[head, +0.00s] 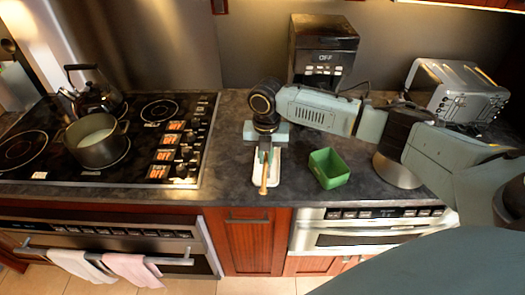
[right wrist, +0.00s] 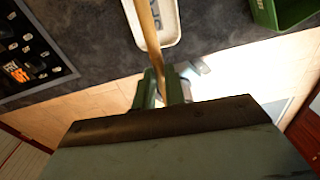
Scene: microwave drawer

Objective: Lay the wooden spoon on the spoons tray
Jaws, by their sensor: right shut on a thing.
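The wooden spoon (head: 264,178) is held in my right gripper (head: 266,152), above or at the white spoons tray (head: 257,174) on the dark counter. In the right wrist view, my right gripper (right wrist: 166,90) is shut on the spoon (right wrist: 150,35), which runs up past the near left rim of the tray (right wrist: 172,32). I cannot tell whether the spoon touches the tray. The spoon's far end is cut off in the wrist view. My left gripper is not in view.
A green open box (head: 328,168) stands just right of the tray. A coffee machine (head: 322,48) and a toaster (head: 455,90) stand behind. The stove with a pot (head: 95,142) and kettle (head: 92,95) is at left. Counter between stove and tray is clear.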

